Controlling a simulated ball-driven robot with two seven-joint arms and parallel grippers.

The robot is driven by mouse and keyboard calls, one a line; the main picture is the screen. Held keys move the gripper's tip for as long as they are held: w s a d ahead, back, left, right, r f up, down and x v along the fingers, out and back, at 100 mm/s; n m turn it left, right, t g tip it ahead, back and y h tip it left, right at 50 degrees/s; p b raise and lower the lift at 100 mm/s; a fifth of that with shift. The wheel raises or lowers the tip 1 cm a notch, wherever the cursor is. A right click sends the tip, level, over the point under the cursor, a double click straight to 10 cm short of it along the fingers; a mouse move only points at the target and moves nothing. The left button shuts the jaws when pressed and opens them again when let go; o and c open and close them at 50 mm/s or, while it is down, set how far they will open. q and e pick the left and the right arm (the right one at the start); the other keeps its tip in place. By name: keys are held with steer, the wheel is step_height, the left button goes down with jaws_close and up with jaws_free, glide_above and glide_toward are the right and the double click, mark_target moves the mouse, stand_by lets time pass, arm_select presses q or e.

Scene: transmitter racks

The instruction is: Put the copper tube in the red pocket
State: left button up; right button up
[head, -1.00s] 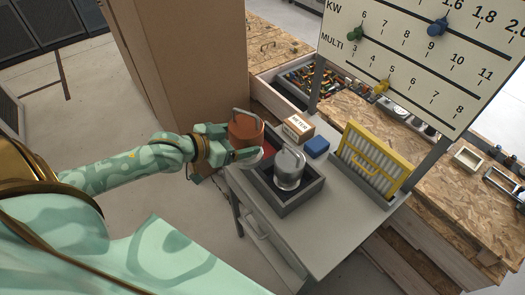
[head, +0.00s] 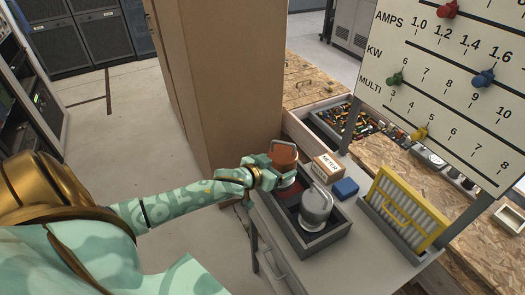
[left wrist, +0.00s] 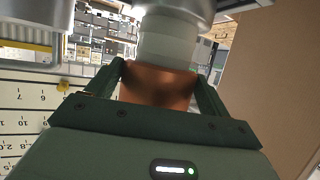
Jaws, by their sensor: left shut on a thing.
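The copper tube (head: 283,154), with a metal handle on top, is upright over the far-left part of the dark grey two-pocket tray (head: 322,243). My left gripper (head: 277,172) is shut on its side. In the left wrist view the copper body (left wrist: 158,86) sits between the two fingers, with a white section beyond it. The red pocket (head: 291,196) shows as a small red patch below the tube, mostly hidden by tube and gripper. I cannot tell whether the tube's lower end is inside it. A silver tube (head: 316,207) stands in the nearer pocket. My right gripper is not in view.
A small box marked METER (head: 327,166) and a blue block (head: 345,188) lie behind the tray. A yellow-framed filter (head: 402,207) stands at right. A tall cardboard-brown cabinet (head: 225,80) rises behind my gripper. A numbered board (head: 440,80) stands at upper right.

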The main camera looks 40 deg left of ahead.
arm_select(q)
steer(key=shift+w+d+f+b, duration=0.25)
steer(key=shift+w+f, duration=0.4)
steer(key=shift+f, duration=0.05)
steer(key=shift+w+d+f+b, duration=0.2)
steer(key=shift+w+f+b, duration=0.05)
steer(key=shift+w+f, duration=0.4)
steer(key=f, duration=0.1)
steer(key=f+b, duration=0.1)
steer(key=f, duration=0.1)
steer(key=shift+w+d+f+b, duration=0.15)
steer(key=shift+w+f+b, duration=0.1)
steer(key=shift+f+b, duration=0.15)
